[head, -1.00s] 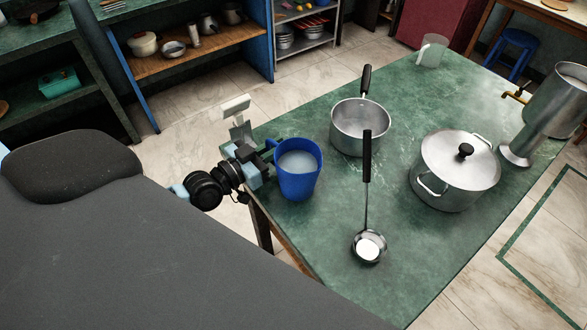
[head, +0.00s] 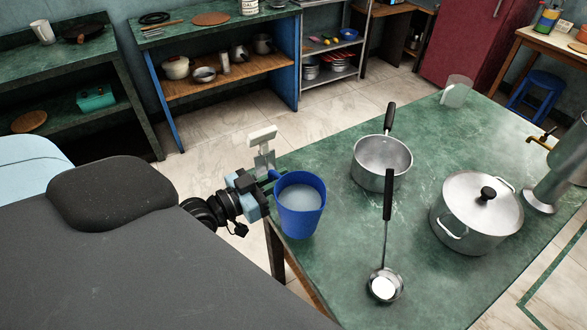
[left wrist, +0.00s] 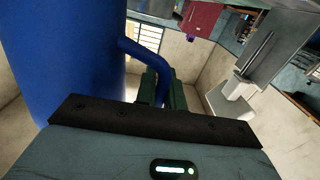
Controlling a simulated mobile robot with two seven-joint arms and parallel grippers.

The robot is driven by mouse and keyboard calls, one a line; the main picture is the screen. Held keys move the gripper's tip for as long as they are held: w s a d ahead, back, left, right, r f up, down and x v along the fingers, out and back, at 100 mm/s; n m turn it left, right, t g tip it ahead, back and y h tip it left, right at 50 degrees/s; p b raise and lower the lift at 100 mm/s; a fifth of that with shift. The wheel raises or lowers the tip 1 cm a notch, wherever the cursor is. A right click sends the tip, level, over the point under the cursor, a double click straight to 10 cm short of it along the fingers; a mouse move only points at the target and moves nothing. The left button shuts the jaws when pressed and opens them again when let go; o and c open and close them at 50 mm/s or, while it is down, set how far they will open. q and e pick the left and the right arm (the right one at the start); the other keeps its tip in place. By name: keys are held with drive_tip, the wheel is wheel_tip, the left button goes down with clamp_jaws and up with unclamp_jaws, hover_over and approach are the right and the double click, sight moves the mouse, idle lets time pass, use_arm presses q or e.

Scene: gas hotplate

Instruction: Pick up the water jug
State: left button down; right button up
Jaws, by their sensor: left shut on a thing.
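The blue water jug (head: 301,212) shows in the head view at the table's left edge, upright, with pale liquid inside. My left gripper (head: 267,183) is at its left side, shut on the jug's handle. In the left wrist view the jug (left wrist: 65,55) fills the left side, and its handle runs between the green fingers of my gripper (left wrist: 160,92). The jug's underside is hidden in the wrist view, so I cannot tell clearly whether it touches the table. My right gripper is not in view.
On the green table (head: 330,275) stand an open saucepan (head: 381,165), a ladle (head: 384,285), a lidded pot (head: 476,215) and a clear container (head: 456,92). A metal dispenser (head: 562,170) is at the right. Shelves (head: 225,80) stand behind, with open floor between.

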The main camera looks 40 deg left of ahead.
sight(296, 214)
use_arm(q)
drive_tip(key=d+r+v, duration=0.1)
drive_tip(key=v, duration=0.9)
drive_tip(key=shift+s, duration=0.3)
drive_tip(key=shift+r, duration=0.1)
drive_tip(key=w+d+n+y, duration=0.1)
drive_tip(key=d, duration=0.2)
drive_tip(key=d+r+n+y, duration=0.1)
drive_tip(key=d+y, duration=0.1)
drive_tip(key=d, duration=0.2)
drive_tip(key=w+d+n+t+y, duration=0.1)
drive_tip(key=d, duration=0.3)
drive_tip(key=shift+w+d+r+y, duration=0.2)
drive_tip(key=shift+w+r+y, duration=0.1)
drive_tip(key=shift+w+r, duration=0.1)
drive_tip(key=shift+w+d+r+n+y, duration=0.3)
drive_tip(key=shift+w+r+n+y, duration=0.15)
drive_tip(key=shift+r+y, duration=0.2)
drive_tip(key=shift+d, duration=0.1)
